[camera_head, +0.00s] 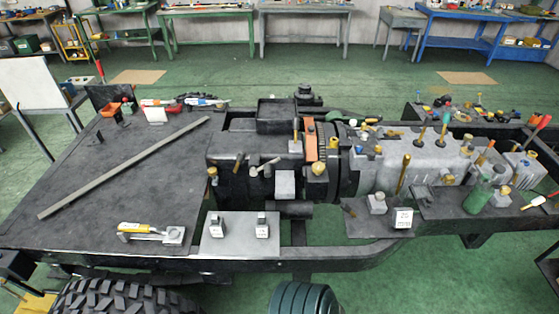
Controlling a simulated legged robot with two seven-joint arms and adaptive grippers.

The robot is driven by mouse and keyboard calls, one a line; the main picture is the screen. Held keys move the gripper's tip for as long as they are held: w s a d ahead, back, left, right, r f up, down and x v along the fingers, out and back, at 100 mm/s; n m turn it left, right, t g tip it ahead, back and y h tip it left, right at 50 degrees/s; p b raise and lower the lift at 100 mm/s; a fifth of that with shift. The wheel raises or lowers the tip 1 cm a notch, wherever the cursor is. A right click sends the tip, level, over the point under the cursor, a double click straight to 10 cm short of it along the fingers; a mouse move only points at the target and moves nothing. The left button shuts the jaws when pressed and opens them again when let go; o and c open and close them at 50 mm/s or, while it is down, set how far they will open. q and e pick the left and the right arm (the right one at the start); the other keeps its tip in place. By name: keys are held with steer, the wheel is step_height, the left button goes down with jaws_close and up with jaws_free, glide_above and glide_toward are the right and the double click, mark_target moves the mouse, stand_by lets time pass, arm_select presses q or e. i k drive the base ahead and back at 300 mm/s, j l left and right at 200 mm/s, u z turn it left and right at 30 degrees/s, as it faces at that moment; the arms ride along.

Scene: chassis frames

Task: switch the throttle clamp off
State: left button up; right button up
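A toggle clamp with a yellow handle (134,227) sits at the front edge of the dark deck plate (100,180). Its handle lies low and nearly flat, pointing left, and its grey metal base (174,236) is at the right end. I see no readable label that marks it as the throttle clamp. Two small switches, a left one (216,228) and a right one (262,228), stand on a light grey plate (240,245) to its right. Neither of my grippers shows in the head view.
A long grey bar (125,168) lies diagonally across the deck plate. The engine block (425,155) with several coloured handles fills the right side. A large tyre (120,298) is below the front edge. Workbenches (305,12) line the back, with open green floor before them.

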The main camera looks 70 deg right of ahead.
mark_target(242, 154)
steer(key=z, duration=2)
steer(key=i+j+u, duration=0.4)
